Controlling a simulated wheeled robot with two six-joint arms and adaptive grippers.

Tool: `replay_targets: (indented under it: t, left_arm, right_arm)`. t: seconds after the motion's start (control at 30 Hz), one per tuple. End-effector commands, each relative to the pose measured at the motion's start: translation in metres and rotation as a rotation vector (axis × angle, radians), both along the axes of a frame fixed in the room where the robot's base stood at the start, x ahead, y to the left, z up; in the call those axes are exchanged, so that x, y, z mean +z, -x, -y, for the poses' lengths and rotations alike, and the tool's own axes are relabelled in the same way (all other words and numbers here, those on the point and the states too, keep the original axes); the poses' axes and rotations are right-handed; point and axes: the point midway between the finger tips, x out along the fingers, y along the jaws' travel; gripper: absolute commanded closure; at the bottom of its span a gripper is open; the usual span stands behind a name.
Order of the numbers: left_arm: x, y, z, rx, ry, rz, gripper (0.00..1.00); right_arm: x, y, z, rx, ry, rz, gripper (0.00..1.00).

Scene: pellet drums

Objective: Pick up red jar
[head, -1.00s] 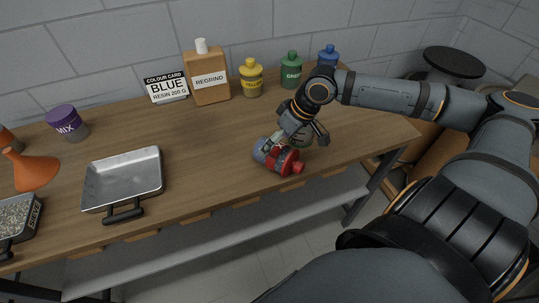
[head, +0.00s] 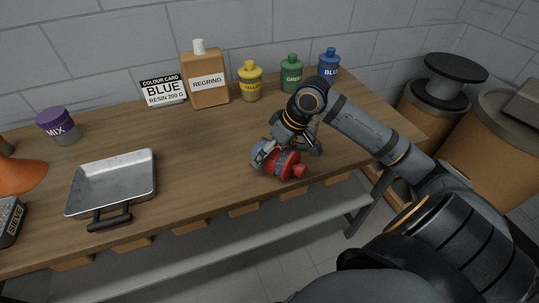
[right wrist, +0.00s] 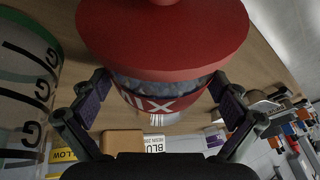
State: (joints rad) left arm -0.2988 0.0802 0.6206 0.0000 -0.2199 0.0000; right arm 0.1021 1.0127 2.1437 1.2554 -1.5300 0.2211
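The red jar (head: 288,165) is near the front edge of the table, tilted well over, with its red lid and knob toward the lower right in the head view. Whether the jar touches the table is hard to tell. My left gripper is not in view.
A clear jar (right wrist: 28,100) stands close beside my right gripper. Yellow (head: 250,82), green (head: 291,75) and blue (head: 328,65) bottles stand at the back with a regrind bottle (head: 206,82). A metal tray (head: 113,183) lies left; the table between is clear.

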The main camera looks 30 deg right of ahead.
Motion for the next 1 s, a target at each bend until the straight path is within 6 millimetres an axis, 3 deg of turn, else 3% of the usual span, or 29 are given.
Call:
replay_targets:
  t: [0.07,0.5,0.77,1.0]
  left_arm:
    - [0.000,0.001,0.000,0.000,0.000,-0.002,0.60]
    - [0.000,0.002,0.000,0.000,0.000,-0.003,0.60]
    - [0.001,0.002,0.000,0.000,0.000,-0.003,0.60]
    - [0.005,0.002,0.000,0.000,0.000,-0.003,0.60]
  right_arm:
    - [0.000,0.000,0.000,0.000,0.000,0.000,0.15]
    - [0.000,0.000,0.000,0.001,0.000,0.001,0.74]
    - [0.006,0.000,0.000,0.001,0.000,0.002,0.74]
    - [0.058,-0.001,0.000,0.002,0.000,0.008,0.74]
